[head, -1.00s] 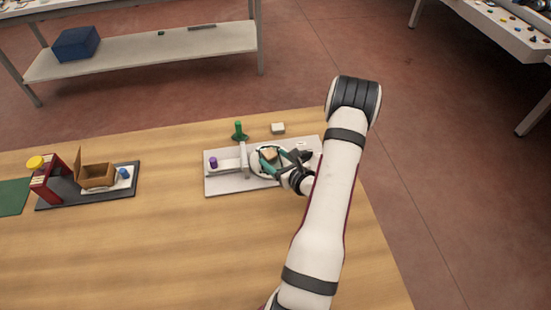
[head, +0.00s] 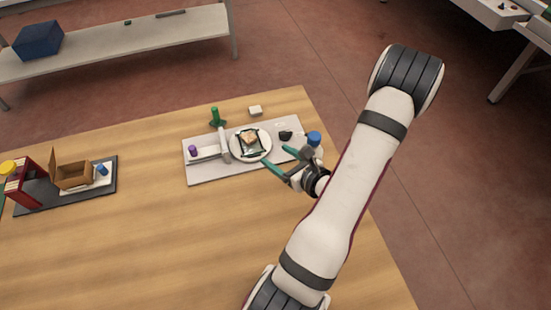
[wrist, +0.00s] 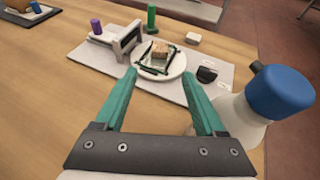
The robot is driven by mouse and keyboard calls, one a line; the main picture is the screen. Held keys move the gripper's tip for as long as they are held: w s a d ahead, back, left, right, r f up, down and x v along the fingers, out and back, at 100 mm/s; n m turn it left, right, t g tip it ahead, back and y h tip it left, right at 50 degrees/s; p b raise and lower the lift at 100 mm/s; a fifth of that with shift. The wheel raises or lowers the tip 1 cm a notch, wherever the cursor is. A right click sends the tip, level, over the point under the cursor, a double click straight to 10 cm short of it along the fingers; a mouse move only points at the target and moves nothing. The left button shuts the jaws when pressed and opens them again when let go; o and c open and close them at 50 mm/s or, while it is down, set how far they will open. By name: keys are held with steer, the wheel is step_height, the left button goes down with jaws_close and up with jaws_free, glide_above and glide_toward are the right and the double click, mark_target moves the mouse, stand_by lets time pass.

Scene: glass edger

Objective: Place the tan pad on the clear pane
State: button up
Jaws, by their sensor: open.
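The tan pad (head: 249,137) rests on the clear pane (head: 250,145), which has dark edges and lies on a round white plate (head: 264,154). In the wrist view the tan pad (wrist: 159,51) sits near the middle of the pane, on a pale layer, with nothing touching it from above. My gripper (head: 274,156) is open and empty, to the lower right of the plate and apart from the pad. Its green fingers (wrist: 160,98) are spread wide in the wrist view, with the plate beyond their tips.
A blue-capped bottle (wrist: 278,92) stands close to my gripper's right side. A grey board (head: 205,176) carries the plate, a grey bracket (wrist: 128,41) with a purple knob (wrist: 96,26), and a black piece (wrist: 206,75). A green post (wrist: 151,18) and white block (wrist: 193,38) stand behind.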

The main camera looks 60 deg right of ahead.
steer(key=w+a+r+n+t+y, duration=0.1)
steer(key=w+a+r+n+y, duration=0.4)
steer(key=a, duration=0.2)
steer(key=w+a+r+n+y, duration=0.4)
steer(key=w+a+n, duration=0.1)
steer(key=w+a, duration=0.15)
steer(key=a+r+n+g+y, duration=0.2)
steer(key=a+n+y, duration=0.15)
steer(key=a, duration=0.25)
steer(key=a+r+n+g+y, duration=0.2)
steer(key=a+n, duration=0.2)
steer(key=a, duration=0.2)
steer(key=s+a+n+g, duration=0.6)
steer(key=a+n, duration=0.1)
steer(key=a, duration=0.2)
steer(key=s+r+n+g+h, duration=0.1)
steer(key=s+n+g+h, duration=0.2)
steer(key=s+n+h, duration=0.4)
steer(key=shift+s+r+n, duration=0.4)
steer(key=shift+s+n, duration=0.95)
steer(key=shift+n, duration=0.4)
steer(key=shift+a, duration=0.1)
